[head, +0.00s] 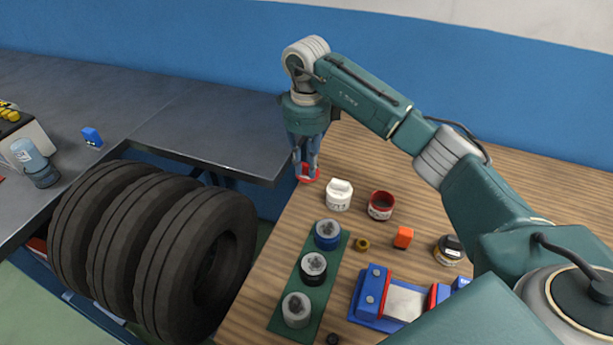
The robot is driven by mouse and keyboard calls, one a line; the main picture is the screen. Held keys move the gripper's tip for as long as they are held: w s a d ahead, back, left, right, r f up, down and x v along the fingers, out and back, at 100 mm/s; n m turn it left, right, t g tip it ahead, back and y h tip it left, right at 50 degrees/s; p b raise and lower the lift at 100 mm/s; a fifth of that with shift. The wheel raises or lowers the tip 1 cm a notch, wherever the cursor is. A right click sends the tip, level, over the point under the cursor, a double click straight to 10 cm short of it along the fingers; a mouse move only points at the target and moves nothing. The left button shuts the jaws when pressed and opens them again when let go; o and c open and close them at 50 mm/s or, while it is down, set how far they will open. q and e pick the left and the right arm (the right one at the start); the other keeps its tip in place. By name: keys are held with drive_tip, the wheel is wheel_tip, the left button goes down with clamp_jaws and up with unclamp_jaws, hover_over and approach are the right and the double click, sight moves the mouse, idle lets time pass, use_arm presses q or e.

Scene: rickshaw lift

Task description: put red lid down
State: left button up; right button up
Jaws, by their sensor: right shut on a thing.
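My right gripper (307,165) points down at the far left edge of the wooden table and is shut on the red lid (308,174). The lid is at or just above the table top; I cannot tell whether it touches. A red open pot (381,205) with a dark inside and a pale label stands to the right of the lid. A white pot with a white lid (339,194) stands between them, closer to the gripper. My left gripper is not in view.
A green strip (318,290) carries several round pots. An orange block (403,237), a brass ring (361,244), a dark-lidded jar (449,249) and a blue vise-like fixture (374,289) are nearby. Tyres (150,250) stand left of the wooden table (352,148); a grey bench (205,120) lies behind.

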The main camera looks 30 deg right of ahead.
sight(307, 173)
drive_tip(key=shift+f, duration=0.6)
wheel_tip(307, 173, down, 4)
drive_tip(key=shift+r+p, duration=0.1)
drive_tip(key=shift+p, duration=0.25)
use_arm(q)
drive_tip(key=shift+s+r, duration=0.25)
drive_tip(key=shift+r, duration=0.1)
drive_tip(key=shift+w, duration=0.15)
use_arm(e)
drive_tip(key=o, duration=1)
drive_tip(key=shift+c, duration=0.2)
